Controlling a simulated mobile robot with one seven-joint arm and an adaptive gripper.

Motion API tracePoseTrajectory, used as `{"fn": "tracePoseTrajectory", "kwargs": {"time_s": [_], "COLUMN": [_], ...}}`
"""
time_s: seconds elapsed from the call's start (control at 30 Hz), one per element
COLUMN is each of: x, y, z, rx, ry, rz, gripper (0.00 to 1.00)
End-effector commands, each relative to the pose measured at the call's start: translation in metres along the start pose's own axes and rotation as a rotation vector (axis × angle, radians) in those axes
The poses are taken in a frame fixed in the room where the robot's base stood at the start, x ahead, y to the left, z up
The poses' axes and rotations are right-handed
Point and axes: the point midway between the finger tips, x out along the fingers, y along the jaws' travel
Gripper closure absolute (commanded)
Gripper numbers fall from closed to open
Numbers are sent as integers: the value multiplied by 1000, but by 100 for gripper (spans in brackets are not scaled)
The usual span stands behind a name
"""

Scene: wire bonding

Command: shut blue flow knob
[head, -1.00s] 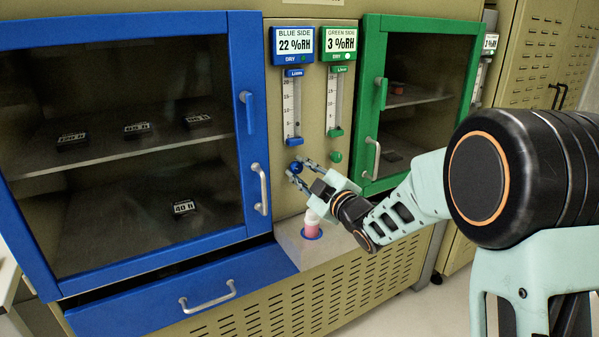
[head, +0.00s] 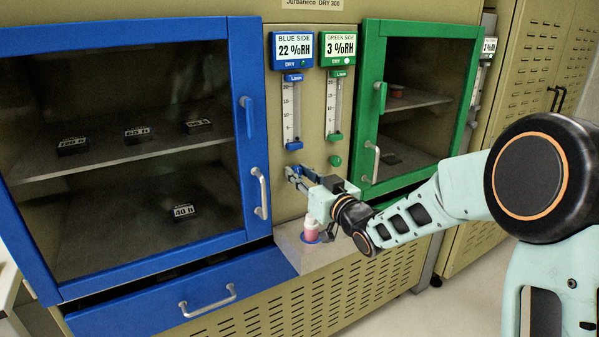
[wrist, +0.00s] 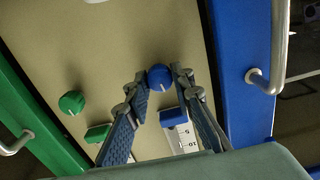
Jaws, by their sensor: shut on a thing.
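The blue flow knob (wrist: 159,77) is a round blue knob with a pale pointer mark on the tan panel. In the wrist view it sits between the fingertips of my gripper (wrist: 159,76), which is shut on it. In the head view my gripper (head: 292,172) is at the panel just below the blue flow meter (head: 291,112), and its fingers largely hide the knob there.
The green knob (head: 335,160) is close to the right, below the green flow meter (head: 334,108). The blue door handle (head: 260,193) stands out to the left. A bottle with pink contents (head: 311,232) stands on the ledge below my gripper.

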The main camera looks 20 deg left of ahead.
Motion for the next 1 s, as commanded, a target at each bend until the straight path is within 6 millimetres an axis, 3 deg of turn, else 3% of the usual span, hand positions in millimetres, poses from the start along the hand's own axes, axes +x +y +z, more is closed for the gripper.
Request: {"fn": "tracePoseTrajectory", "kwargs": {"time_s": [0.4,0.97,1.0], "x": [0,0,0], "y": [0,1,1], "z": [0,1,1], "rx": [191,219,219], "ry": [-2,-1,-1], "rz": [1,1,1], "gripper": [100,100,75]}}
